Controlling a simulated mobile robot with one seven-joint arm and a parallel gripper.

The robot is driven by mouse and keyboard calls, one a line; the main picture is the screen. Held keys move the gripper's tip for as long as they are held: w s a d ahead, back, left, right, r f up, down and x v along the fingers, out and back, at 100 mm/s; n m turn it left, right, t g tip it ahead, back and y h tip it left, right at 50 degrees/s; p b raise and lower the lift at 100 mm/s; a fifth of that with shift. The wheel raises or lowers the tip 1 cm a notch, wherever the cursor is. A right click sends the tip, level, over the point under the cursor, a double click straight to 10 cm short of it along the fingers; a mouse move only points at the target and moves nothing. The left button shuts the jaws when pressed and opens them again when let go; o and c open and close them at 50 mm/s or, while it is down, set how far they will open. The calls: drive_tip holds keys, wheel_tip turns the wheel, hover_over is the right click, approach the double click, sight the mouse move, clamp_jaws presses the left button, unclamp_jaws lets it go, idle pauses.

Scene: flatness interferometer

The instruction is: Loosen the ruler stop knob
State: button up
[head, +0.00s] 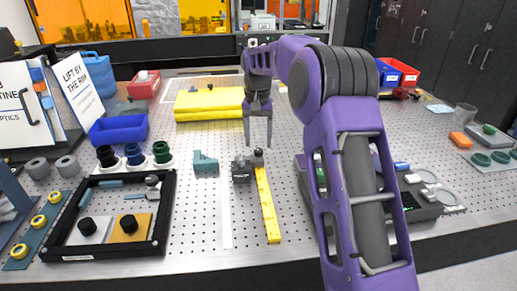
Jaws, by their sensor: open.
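A yellow ruler (267,208) lies on the perforated table, running from the middle toward the front. A dark grey ruler stop (242,172) sits at its far end. A small dark knob (259,155) stands up at the stop's right side. My gripper (258,144) points down, open and empty, with its fingertips just above the knob in the picture. The gap in height and depth between fingertips and knob cannot be told from this single view.
A teal angled block (205,163) stands left of the stop. A black frame (58,227) with knobbed plates lies at front left. Yellow blocks (209,102) lie behind. A dark grey tray (427,210) is at right, partly hidden by my arm.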

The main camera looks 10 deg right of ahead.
sight(259, 154)
drive_tip(key=shift+f, duration=1.4)
clamp_jaws()
